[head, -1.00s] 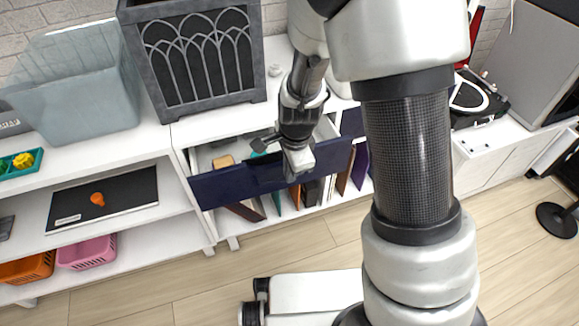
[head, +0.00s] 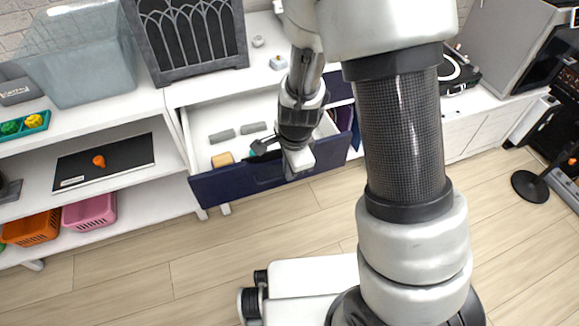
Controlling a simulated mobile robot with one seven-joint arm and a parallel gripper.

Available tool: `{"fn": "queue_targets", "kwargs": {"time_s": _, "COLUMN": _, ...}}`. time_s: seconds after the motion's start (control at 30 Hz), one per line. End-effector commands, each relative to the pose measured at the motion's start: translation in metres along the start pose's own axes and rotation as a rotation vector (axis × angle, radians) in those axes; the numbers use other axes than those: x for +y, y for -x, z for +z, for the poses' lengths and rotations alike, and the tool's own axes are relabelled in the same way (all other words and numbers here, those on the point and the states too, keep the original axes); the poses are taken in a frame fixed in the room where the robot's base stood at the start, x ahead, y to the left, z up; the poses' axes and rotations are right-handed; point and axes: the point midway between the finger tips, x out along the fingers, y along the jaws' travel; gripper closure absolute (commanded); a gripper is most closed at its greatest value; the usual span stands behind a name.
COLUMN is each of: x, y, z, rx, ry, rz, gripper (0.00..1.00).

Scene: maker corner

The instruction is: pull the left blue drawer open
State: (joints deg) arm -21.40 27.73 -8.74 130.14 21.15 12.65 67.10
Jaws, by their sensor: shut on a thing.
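The left blue drawer (head: 228,184) is pulled well out of the white cabinet in the head view. Its dark blue front faces the floor side, and its white inside shows. My gripper (head: 291,166) is at the drawer front, right of its middle, and is shut on it. The exact contact at the front's edge or handle is hidden by the gripper itself.
Grey blocks (head: 222,136) and a tan block (head: 222,160) lie in the drawer. A dark arched box (head: 192,38) and a clear bin (head: 92,70) stand on top. Pink (head: 90,211) and orange (head: 32,228) baskets sit low at left. The floor (head: 150,262) in front is clear.

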Motion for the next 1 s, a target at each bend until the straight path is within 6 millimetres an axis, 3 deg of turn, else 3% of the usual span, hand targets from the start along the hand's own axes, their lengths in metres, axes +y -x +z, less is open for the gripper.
{"fn": "queue_targets", "kwargs": {"time_s": 0.47, "x": -0.001, "y": 0.0004, "z": 0.0002, "rx": 0.0, "ry": 0.0, "rz": -0.002, "gripper": 1.0}}
{"fn": "queue_targets", "kwargs": {"time_s": 0.6, "x": -0.001, "y": 0.0004, "z": 0.0002, "rx": 0.0, "ry": 0.001, "rz": -0.002, "gripper": 0.74}}
{"fn": "queue_targets", "kwargs": {"time_s": 1.0, "x": -0.0011, "y": 0.0082, "z": 0.0005, "rx": 0.0, "ry": 0.002, "rz": -0.002, "gripper": 0.73}}
